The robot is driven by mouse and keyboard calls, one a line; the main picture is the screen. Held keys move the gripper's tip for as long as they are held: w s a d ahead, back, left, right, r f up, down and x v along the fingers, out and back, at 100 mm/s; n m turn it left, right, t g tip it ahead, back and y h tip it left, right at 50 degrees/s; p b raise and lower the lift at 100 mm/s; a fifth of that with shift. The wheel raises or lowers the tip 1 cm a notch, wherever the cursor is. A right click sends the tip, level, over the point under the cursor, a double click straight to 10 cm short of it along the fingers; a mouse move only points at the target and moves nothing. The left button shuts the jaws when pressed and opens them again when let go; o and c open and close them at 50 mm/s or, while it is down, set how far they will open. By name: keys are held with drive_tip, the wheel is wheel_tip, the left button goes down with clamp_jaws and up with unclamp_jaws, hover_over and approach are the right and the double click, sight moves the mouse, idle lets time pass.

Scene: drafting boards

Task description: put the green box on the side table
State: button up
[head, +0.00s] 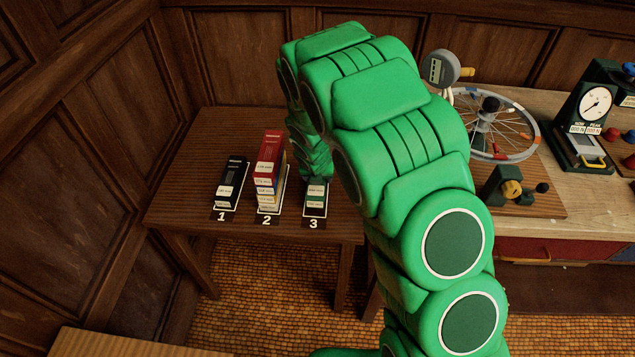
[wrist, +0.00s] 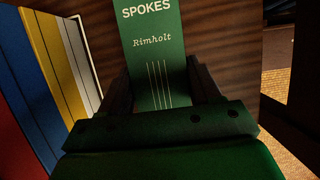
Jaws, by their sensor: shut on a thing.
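The green box (wrist: 160,50), lettered "SPOKES Rimholt", lies between the two dark fingers of my gripper (wrist: 162,78) in the wrist view. My gripper is shut on it. In the head view the green box (head: 316,193) shows its white-labelled end at the spot marked 3 on the wooden side table (head: 185,165). My gripper (head: 316,172) comes down on it there, and my green arm hides most of the fingers. Whether the box rests fully on the spot or is held slightly above it, I cannot tell.
A black box (head: 231,183) lies at spot 1. A tall stack of red, blue, yellow and white boxes (head: 269,170) stands at spot 2, close to the left of my gripper. A workbench (head: 600,215) with a spoked wheel (head: 520,120) and a dial gauge (head: 595,103) stands at right.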

drive_tip(key=shift+w+f, duration=0.1)
drive_tip(key=shift+f, duration=1.5)
drive_tip(key=shift+f, duration=0.1)
drive_tip(key=o, duration=1.2)
drive_tip(key=shift+v, duration=6.1)
